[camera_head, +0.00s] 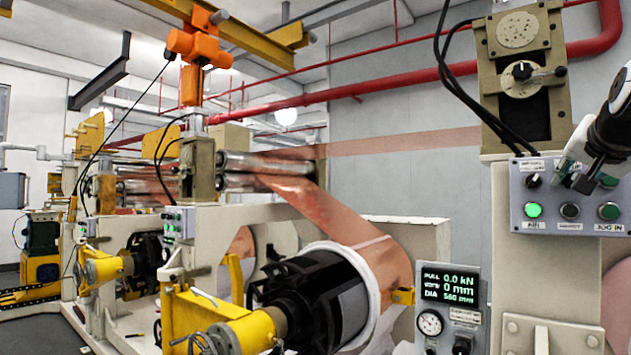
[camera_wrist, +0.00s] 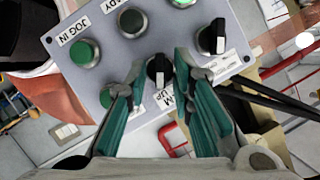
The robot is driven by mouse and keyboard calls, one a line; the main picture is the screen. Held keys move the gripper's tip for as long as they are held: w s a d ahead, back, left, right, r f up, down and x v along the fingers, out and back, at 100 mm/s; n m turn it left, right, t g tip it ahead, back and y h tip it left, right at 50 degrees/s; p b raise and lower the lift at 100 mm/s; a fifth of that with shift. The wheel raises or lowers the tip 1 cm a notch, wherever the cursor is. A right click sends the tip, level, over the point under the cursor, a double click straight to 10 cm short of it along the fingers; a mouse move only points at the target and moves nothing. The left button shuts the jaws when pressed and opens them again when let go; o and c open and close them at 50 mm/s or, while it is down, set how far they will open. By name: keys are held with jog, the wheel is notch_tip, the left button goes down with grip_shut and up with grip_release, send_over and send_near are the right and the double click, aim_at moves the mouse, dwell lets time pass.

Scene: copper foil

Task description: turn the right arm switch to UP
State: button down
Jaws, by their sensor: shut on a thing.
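A grey control box (camera_head: 562,188) hangs at the right. It also shows in the wrist view (camera_wrist: 118,58), turned roughly upside down. A black switch knob (camera_wrist: 157,72) with a white mark sits between my fingertips, beside a partly hidden label ending in "M". My gripper (camera_wrist: 160,68) has green-padded fingers and is shut on this knob. In the head view my gripper (camera_head: 572,176) covers the knob. A second black switch knob (camera_head: 533,181) is at the box's upper left and is free; it shows in the wrist view (camera_wrist: 211,38).
A lit green button (camera_head: 533,210), a dark button (camera_head: 570,211) and the green JOG IN button (camera_head: 609,211) line the lower row. Another green button (camera_wrist: 107,98) is partly behind my finger. Black cables (camera_head: 470,90) run down to the box. A display panel (camera_head: 449,300) stands lower left.

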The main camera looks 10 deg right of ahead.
jog(key=c, duration=1.7)
grip_release()
jog(key=v, duration=1.2)
